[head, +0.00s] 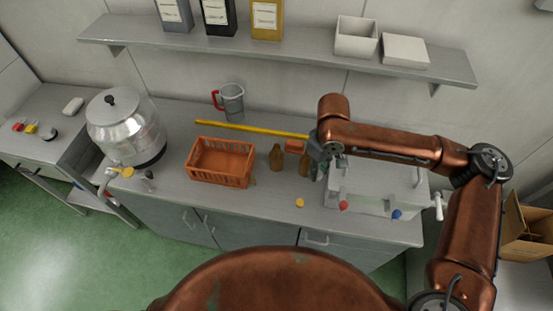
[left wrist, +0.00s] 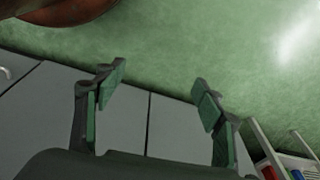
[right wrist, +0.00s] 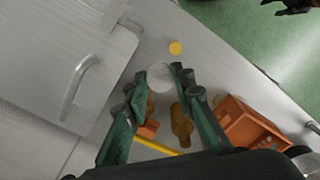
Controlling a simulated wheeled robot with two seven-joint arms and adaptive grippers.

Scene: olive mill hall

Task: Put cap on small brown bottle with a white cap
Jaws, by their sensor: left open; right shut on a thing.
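My right gripper (head: 318,172) is above the counter, beside a small brown bottle (head: 304,168). In the right wrist view its fingers are shut on a pale round white cap (right wrist: 160,77) at the fingertips. A brown bottle is partly hidden between the fingers there (right wrist: 151,104), behind the cap. A second brown bottle (head: 276,157) stands just to the left and shows whole in the right wrist view (right wrist: 181,125). I cannot tell which bottle the white cap belongs to. My left gripper (left wrist: 160,78) is open and empty over the floor.
An orange crate (head: 221,181) stands left of the bottles. A yellow cap (head: 300,203) lies near the counter's front. A pale box with a handle (head: 368,190) is at right. A yellow rod (head: 250,129), an orange block (head: 295,146) and a jug (head: 231,101) are behind.

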